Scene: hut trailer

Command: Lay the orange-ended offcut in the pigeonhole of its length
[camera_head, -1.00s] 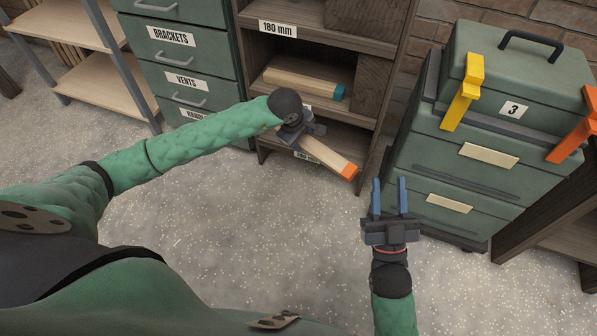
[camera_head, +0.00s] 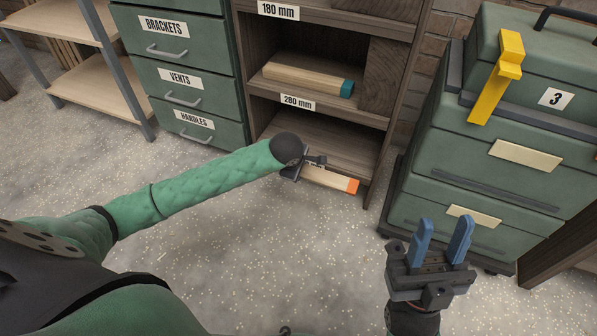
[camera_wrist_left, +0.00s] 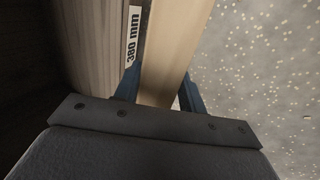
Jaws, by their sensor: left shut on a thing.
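The orange-ended offcut (camera_head: 328,178) is a pale wooden bar with an orange tip at its right end. My left gripper (camera_head: 310,171) is shut on it toward its left part. It lies along the front edge of the rack's bottom pigeonhole (camera_head: 325,144), which looks empty where visible. In the left wrist view the offcut (camera_wrist_left: 170,55) runs between the blue fingers, beside a board labelled 380 mm (camera_wrist_left: 133,36). That label is hidden in the head view. I cannot tell how high the offcut is against the board. My right gripper (camera_head: 441,243) is open and empty.
A teal-ended offcut (camera_head: 303,79) lies in the pigeonhole above, over the 280 mm label (camera_head: 298,102). A 180 mm label (camera_head: 278,10) is higher. Green drawers (camera_head: 182,82) stand left, a green toolbox stack (camera_head: 470,170) with a yellow clamp (camera_head: 498,80) right. The floor is clear.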

